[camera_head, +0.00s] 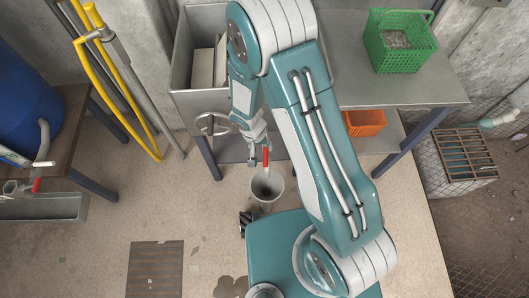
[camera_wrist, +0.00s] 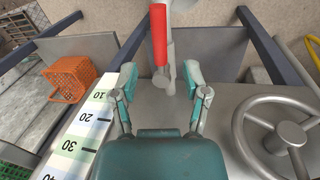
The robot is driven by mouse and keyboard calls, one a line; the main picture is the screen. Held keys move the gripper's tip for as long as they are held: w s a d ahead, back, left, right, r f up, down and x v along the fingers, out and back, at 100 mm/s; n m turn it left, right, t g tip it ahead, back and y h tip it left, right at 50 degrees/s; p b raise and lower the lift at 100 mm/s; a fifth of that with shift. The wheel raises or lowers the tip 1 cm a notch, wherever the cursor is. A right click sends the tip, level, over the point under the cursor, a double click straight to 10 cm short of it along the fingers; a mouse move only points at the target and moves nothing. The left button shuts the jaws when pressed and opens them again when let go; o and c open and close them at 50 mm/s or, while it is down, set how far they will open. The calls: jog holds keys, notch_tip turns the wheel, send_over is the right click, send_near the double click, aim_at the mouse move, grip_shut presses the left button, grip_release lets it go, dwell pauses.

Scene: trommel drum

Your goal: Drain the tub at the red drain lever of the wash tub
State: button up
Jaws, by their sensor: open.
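The steel wash tub (camera_head: 198,99) stands at the back, partly hidden by my arm. Its red drain lever (camera_head: 266,157) hangs at the front, above a grey bucket (camera_head: 267,186). In the wrist view the red lever (camera_wrist: 158,35) points toward me, on a grey pipe.
A handwheel (camera_head: 211,124) sits on the tub front, close beside my gripper. A measuring strip (camera_wrist: 85,130) runs along the other side. A steel table (camera_head: 400,85) carries a green basket (camera_head: 399,45); an orange crate (camera_head: 364,123) is below. A second red lever (camera_head: 36,185) is far left.

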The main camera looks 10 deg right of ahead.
aim_at(265, 155)
jog(key=shift+d+f, duration=0.25)
jog(key=shift+f, duration=1.1)
jog(key=shift+d+f, duration=0.25)
jog(key=shift+f, duration=1.05)
grip_shut()
